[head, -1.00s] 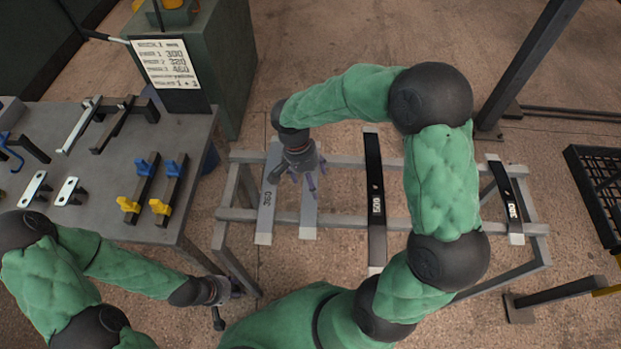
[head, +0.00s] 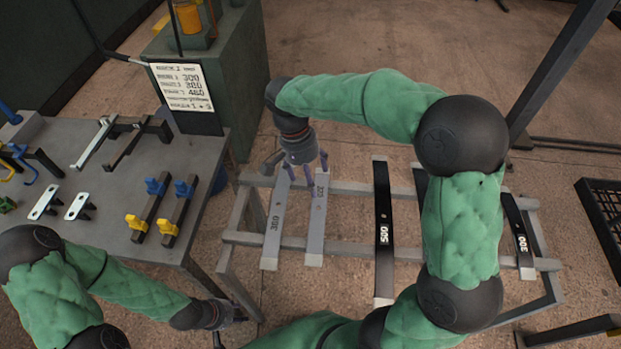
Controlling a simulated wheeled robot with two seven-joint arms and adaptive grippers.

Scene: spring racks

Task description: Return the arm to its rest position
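My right arm reaches over the spring rack (head: 345,248). Its gripper (head: 308,170) hangs above the far end of a grey leaf spring (head: 316,225), with its purple fingertips spread and nothing clearly held between them. Another grey leaf spring (head: 275,230) lies to the left of it on the rack. My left gripper (head: 230,324) is low, beside the table's front right corner. Its fingers look apart and empty, partly cut by dark shadow and small in view.
A black spring marked 500 (head: 384,235) and one marked 300 (head: 520,235) also lie across the rack. The grey table (head: 120,215) holds tools and blue-yellow clamps. A dark post stands at right.

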